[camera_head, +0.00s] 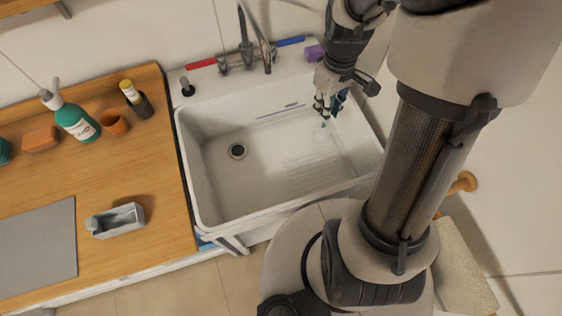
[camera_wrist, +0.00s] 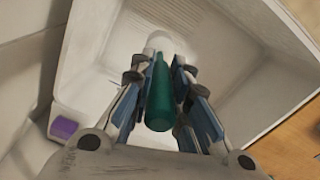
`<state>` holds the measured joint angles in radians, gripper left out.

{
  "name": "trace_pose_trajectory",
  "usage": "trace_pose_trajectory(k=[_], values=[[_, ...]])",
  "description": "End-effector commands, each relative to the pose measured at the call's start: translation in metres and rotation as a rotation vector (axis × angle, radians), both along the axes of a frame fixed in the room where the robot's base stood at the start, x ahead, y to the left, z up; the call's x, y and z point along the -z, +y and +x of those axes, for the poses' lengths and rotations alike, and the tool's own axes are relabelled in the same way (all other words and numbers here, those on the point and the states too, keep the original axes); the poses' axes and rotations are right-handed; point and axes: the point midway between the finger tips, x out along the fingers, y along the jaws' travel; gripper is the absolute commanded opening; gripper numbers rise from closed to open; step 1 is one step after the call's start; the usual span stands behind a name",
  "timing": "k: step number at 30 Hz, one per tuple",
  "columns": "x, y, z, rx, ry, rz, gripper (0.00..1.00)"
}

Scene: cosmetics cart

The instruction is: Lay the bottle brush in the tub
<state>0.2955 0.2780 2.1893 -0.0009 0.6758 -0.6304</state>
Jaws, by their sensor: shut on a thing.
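The bottle brush, with a green handle (camera_wrist: 160,95) and a white end (camera_wrist: 159,44), is between my gripper's fingers (camera_wrist: 158,82) in the wrist view. My gripper (camera_head: 322,106) is shut on it, over the back right part of the white tub (camera_head: 212,212). In the head view the brush is mostly hidden by my gripper; only a small teal bit (camera_head: 324,124) shows. The tub's inside wall and floor show behind the brush in the wrist view. The tub looks empty, with a dark drain (camera_head: 237,151) at left. I cannot tell how far the brush is above the floor.
A tap (camera_head: 246,50) with red and blue handles stands behind the tub. A purple block (camera_head: 314,52) sits on the back right rim. The wooden counter (camera_head: 165,190) at left holds a green pump bottle (camera_head: 75,121), an orange cup (camera_head: 114,122) and a grey holder (camera_head: 118,220).

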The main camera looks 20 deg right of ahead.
Motion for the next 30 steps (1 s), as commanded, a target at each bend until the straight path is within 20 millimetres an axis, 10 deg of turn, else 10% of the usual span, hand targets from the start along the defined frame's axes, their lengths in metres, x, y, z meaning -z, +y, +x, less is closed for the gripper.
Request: trace_pose_trajectory(k=[18, 30], values=[[0.135, -0.003, -0.003, -0.014, 0.004, 0.002, 0.00], [0.174, -0.003, -0.003, -0.014, 0.003, 0.002, 0.00]])
